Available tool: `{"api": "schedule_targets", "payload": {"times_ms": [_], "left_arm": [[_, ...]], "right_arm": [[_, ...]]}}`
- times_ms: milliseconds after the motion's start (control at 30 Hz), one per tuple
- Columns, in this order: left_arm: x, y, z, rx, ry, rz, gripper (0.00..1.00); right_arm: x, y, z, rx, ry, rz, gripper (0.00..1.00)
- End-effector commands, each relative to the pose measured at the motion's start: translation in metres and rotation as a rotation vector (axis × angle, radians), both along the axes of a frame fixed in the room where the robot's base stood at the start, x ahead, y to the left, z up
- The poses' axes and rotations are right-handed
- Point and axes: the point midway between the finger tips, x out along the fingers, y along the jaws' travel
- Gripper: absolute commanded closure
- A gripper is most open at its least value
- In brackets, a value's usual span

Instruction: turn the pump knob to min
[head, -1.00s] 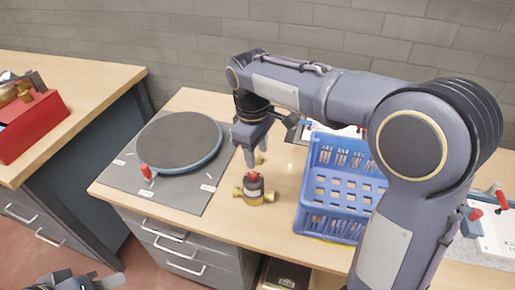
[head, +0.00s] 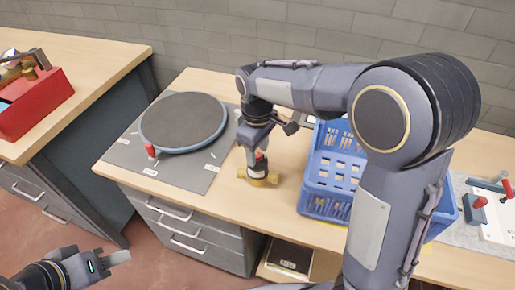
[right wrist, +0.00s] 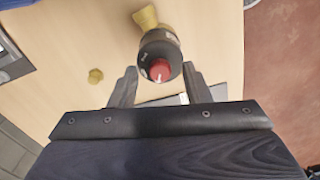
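The pump (head: 258,176) is a small dark cylinder with brass pipe ends and a red knob (head: 261,156) on top, standing on the wooden workbench. It also shows in the right wrist view, where the red knob (right wrist: 160,70) faces the camera. My right gripper (right wrist: 156,84) is open, its two fingers apart on either side of the pump's top. In the head view the right gripper (head: 251,158) hangs down at the pump and partly covers it. Whether the fingers touch the knob cannot be told. My left gripper (head: 124,257) is low at the left, away from the bench top.
A blue basket (head: 318,200) stands right of the pump. A round dark turntable (head: 183,121) lies on a grey mat to the left. A red toolbox (head: 35,103) sits on the other bench.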

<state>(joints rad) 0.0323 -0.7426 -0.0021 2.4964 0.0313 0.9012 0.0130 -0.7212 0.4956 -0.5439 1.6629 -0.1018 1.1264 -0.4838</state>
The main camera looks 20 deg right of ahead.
Motion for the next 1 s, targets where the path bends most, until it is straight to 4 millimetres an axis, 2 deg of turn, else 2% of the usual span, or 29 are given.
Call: {"api": "schedule_targets", "payload": {"times_ms": [33,333,800,833,1000], "left_arm": [[0.0,0.0,0.0,0.0,0.0,0.0,0.64],[0.0,0.0,0.0,0.0,0.0,0.0,0.64],[0.0,0.0,0.0052,0.0,0.0,0.0,0.64],[0.0,0.0,0.0052,0.0,0.0,0.0,0.64],[0.0,0.0,0.0052,0.0,0.0,0.0,0.64]], "right_arm": [[0.0,0.0,0.0001,0.0,0.0,0.0,0.62],[-0.0001,0.0001,0.0004,0.0,0.0,0.0,1.0],[0.0002,0.0003,0.0007,0.0,0.0,0.067,1.0],[0.0001,0.0004,0.0007,0.0,0.0,0.067,0.77],[0.0002,0.0003,0.0006,0.0,0.0,0.067,0.56]]}}
